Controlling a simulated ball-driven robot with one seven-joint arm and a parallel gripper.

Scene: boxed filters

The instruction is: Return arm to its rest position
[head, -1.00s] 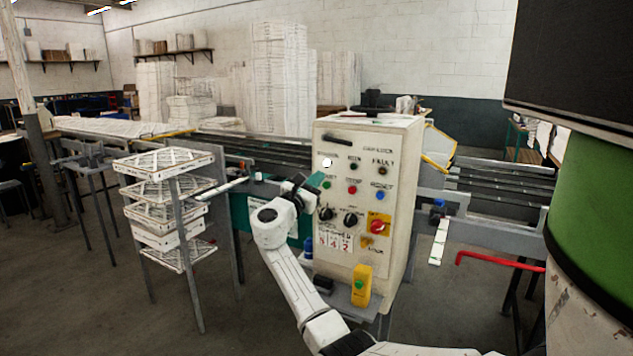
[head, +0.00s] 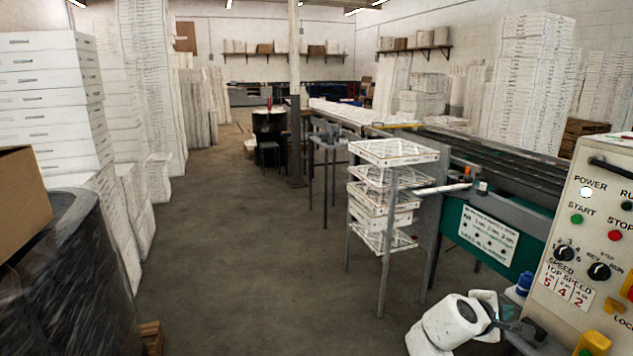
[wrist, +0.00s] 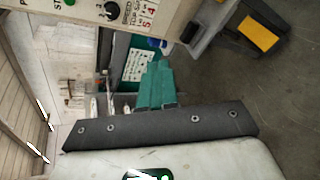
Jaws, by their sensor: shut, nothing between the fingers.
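My white arm (head: 448,325) shows at the lower right of the head view, bent, with its dark wrist end beside the control cabinet (head: 600,200). In the wrist view my gripper (wrist: 158,70) shows its teal fingers together, with nothing between them. It is empty and appears apart from the cabinet panel (wrist: 125,12). The fingertips are hard to make out in the head view.
A rack of white filter frames (head: 385,215) stands left of the cabinet, beside the conveyor (head: 470,150). Stacked white boxes (head: 45,100) and a brown carton (head: 22,205) are at the left. Open floor (head: 250,270) lies between. A yellow box (wrist: 258,37) shows in the wrist view.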

